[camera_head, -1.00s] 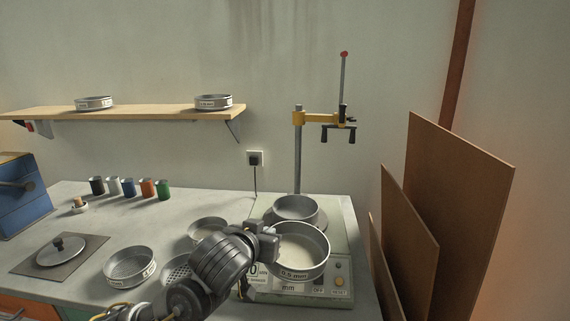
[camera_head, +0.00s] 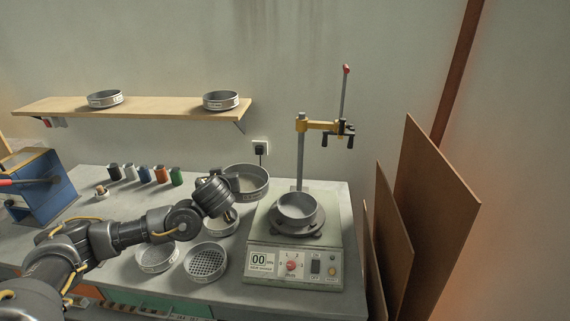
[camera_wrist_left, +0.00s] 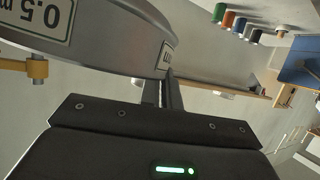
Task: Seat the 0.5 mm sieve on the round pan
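The 0.5 mm sieve (camera_head: 254,182) is a grey metal ring whose 0.5 mm label (camera_wrist_left: 43,14) shows in the left wrist view. My left gripper (camera_head: 233,182) is shut on its rim; the fingers (camera_wrist_left: 162,92) meet the wall in the left wrist view. The sieve is left of and behind the round pan, apart from it, and appears held above the bench. The round pan (camera_head: 297,207) is an open grey dish on the dark plate of the shaker (camera_head: 326,262). My right gripper is not in view.
Other sieves stand on the bench: a coarse perforated one (camera_head: 206,262), one left of it (camera_head: 157,257) and one partly under my wrist (camera_head: 222,226). The shaker's post and yellow clamp (camera_head: 318,126) rise behind the pan. Brown boards (camera_head: 432,220) lean at the right.

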